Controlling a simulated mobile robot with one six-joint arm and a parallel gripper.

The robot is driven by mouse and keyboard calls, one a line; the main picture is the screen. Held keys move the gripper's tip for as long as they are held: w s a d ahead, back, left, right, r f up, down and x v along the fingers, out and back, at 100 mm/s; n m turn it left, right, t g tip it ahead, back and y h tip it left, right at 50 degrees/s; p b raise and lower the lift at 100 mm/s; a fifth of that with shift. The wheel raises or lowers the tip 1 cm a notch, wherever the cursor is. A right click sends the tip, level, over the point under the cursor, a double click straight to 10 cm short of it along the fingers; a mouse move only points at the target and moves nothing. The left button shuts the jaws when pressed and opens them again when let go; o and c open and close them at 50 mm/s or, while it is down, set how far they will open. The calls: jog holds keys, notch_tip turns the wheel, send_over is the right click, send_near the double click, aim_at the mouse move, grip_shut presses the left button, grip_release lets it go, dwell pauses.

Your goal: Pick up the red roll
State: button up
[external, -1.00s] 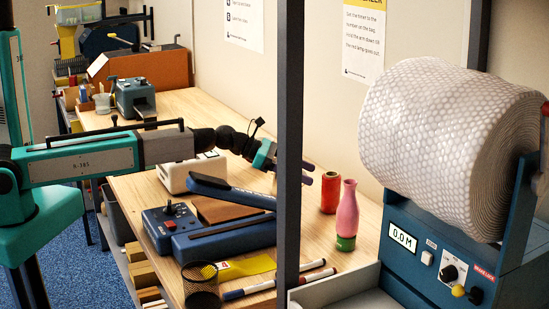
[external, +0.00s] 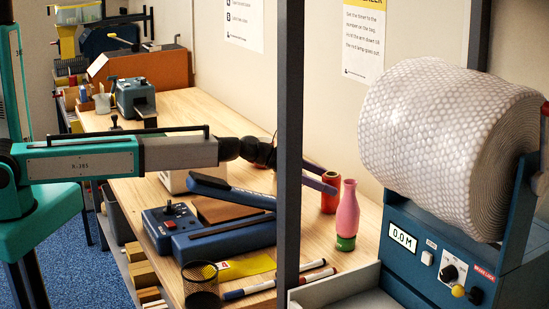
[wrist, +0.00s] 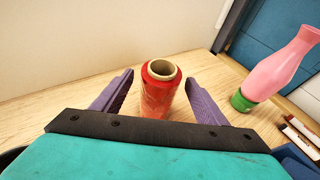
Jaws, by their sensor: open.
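The red roll (external: 330,192) stands upright on the wooden bench near the wall, to the left of the pink bottle. In the wrist view the red roll (wrist: 158,92) shows its hollow top end and sits between the two purple fingers. My gripper (wrist: 158,90) is open, with one finger on each side of the roll and a visible gap to each. In the external view my gripper (external: 325,177) is partly hidden by the dark post, and its purple fingers reach to the roll. The roll's lower end is hidden in the wrist view by the gripper body.
A pink bottle with a green base (external: 347,215) stands close to the right of the roll. A dark upright post (external: 289,150) is in front of the arm. A blue sealer (external: 225,238) lies nearer the front. The wall is behind the roll.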

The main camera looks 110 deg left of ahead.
jog(key=shift+p+x, duration=0.7)
jog(key=shift+x, duration=0.55)
jog(key=shift+p+x, duration=0.45)
jog(key=shift+x, duration=0.9)
jog(key=shift+c, duration=0.5)
jog(key=c, duration=1.2)
jog(key=shift+r, duration=0.15)
jog(key=shift+r+b, duration=0.55)
jog(key=shift+r, duration=0.6)
jog(key=s+d+b, duration=0.1)
jog(key=s+d, duration=0.1)
jog(key=s, duration=0.2)
jog(key=s+d+r+b, duration=0.1)
jog(key=s+d, duration=0.2)
jog(key=s, duration=0.2)
jog(key=s+d+r+b, duration=0.1)
jog(key=s+d+b, duration=0.1)
jog(key=s, duration=0.3)
jog(key=shift+d+r, duration=0.2)
jog(key=shift+d, duration=0.25)
